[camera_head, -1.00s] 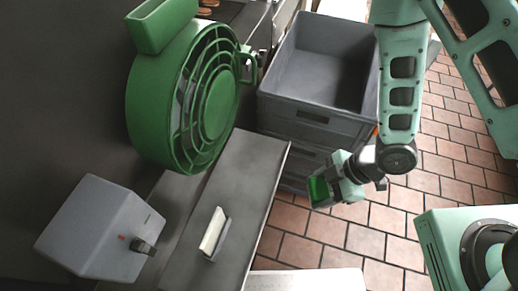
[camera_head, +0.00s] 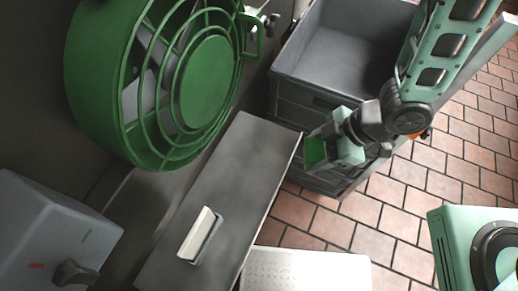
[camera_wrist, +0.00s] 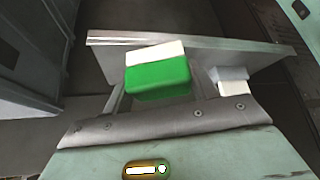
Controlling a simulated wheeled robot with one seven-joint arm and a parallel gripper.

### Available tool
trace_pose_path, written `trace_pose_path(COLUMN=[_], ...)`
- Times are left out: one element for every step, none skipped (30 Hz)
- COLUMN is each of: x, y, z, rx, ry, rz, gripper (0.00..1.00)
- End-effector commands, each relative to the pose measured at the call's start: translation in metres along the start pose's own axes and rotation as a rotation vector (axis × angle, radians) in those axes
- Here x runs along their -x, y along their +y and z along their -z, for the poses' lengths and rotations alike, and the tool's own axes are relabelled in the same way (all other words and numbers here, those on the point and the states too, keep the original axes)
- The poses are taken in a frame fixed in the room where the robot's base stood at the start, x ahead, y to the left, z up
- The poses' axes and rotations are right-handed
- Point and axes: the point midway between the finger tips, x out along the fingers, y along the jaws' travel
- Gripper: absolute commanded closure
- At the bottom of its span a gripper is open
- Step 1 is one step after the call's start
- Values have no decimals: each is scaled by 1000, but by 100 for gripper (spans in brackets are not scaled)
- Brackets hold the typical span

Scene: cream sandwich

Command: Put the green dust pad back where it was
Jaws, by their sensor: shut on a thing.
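The green dust pad (camera_head: 315,151) is held in my gripper (camera_head: 325,148), to the right of the grey metal surface's edge and in front of the crates. In the wrist view the green pad (camera_wrist: 158,80) has a white layer along its far side. My gripper is shut on it; the fingertips are mostly hidden in both views. Another pad, white and grey (camera_head: 200,236), lies on the grey metal surface (camera_head: 232,165). It also shows in the wrist view (camera_wrist: 232,82), to the right of the held pad.
A big green round machine with a grille (camera_head: 205,80) stands at the upper left. A grey box with a knob (camera_head: 45,235) is at the lower left. Stacked grey crates (camera_head: 300,95) stand behind my gripper. A white panel (camera_head: 305,270) is at the bottom.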

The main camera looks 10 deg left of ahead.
Motion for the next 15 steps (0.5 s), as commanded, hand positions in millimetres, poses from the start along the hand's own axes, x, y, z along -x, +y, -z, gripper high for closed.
trace_pose_path(x=[-9, -10, -12, -13, -14, -15, -16, -17, -17, -17, -19, -23, -26, -29, -34], y=[3, 4, 5, 6, 7, 8, 9, 10, 11, 14, 16, 19, 21, 24, 28], z=[1, 3, 6, 8, 9, 12, 13, 15, 20, 28, 34, 40, 46, 50, 57], rx=[5, 4, 4, 4, 4, 4, 4, 4, 6, 6, 7, 4, 6, 5, 5], ry=[5, 5, 6, 5, 4, 4, 3, 2, 1, 0, -1, -1, 0, -1, -1], rz=[-2, -1, 0, 0, 0, -2, -3, -4, -4, -1, 0, 1, 0, 0, 0], gripper=[66, 66, 66, 66, 66, 66, 66, 66, 66, 66, 66, 66, 66, 66, 66])
